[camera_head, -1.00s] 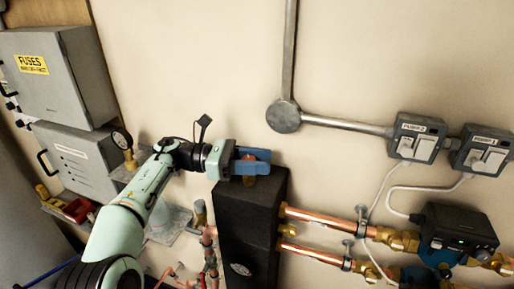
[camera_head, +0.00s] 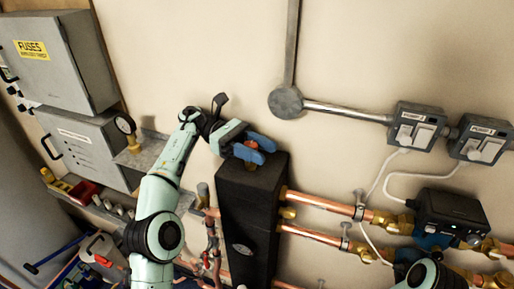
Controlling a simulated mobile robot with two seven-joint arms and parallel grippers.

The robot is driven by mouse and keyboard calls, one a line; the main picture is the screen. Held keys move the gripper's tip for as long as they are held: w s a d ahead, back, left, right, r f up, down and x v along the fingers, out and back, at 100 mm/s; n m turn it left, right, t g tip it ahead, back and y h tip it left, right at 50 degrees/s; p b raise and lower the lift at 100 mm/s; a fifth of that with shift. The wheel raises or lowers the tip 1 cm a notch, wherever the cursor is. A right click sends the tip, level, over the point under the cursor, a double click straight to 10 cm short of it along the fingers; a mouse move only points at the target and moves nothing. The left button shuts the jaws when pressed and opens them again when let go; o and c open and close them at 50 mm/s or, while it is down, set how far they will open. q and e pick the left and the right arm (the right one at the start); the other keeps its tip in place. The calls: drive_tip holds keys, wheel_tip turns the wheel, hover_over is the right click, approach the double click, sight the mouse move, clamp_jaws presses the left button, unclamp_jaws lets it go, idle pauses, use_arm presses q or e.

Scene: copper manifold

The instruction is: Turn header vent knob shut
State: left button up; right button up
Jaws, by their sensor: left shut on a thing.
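The black insulated header (camera_head: 252,205) stands upright against the wall in the middle of the head view. The vent knob (camera_head: 250,145), a small reddish-orange piece, shows on top of it between blue fingers. My left gripper (camera_head: 254,149) reaches in from the left over the header's top and is shut on the knob, with one finger on each side. The fingers hide much of the knob. My right gripper is out of view; only a rounded mint-green and black part of my right arm shows at the bottom right.
Copper pipes (camera_head: 325,203) with brass fittings run right from the header to a black actuator box (camera_head: 452,217). Grey switch boxes (camera_head: 416,127) hang above. A pressure gauge (camera_head: 124,125) stands at left near grey fuse cabinets (camera_head: 58,62).

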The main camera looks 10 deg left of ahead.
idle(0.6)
use_arm(q)
drive_tip(key=o, duration=1)
drive_tip(key=shift+c, duration=0.2)
drive_tip(key=shift+d, duration=0.1)
drive_tip(key=shift+s+d, duration=0.1)
drive_tip(key=shift+d, duration=0.2)
drive_tip(key=shift+n+t, duration=0.4)
drive_tip(key=shift+t, duration=0.2)
